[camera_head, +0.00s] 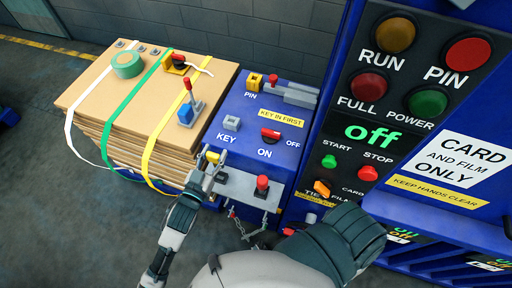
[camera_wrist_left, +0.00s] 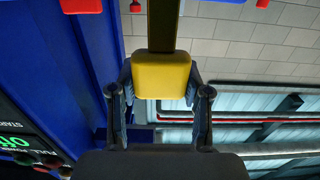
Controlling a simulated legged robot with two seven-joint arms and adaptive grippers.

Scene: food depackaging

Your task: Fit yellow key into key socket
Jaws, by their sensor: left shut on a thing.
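The yellow key (camera_head: 212,157) is held at the tip of my left gripper (camera_head: 213,172), just in front of the blue console. In the left wrist view the yellow key (camera_wrist_left: 161,75) sits between the two dark fingers of my left gripper (camera_wrist_left: 161,92), with a dark bar beyond it. The key socket (camera_head: 231,123) is a small grey block on the console's top above the word KEY. The held key is apart from it, below and left of it in the picture.
A red switch (camera_head: 270,134) and a yellow PIN block (camera_head: 254,81) are on the console. A grey plate with a red knob (camera_head: 262,184) is at its front. A strapped cardboard stack (camera_head: 130,105) stands left. The tall blue machine (camera_head: 330,120) stands right.

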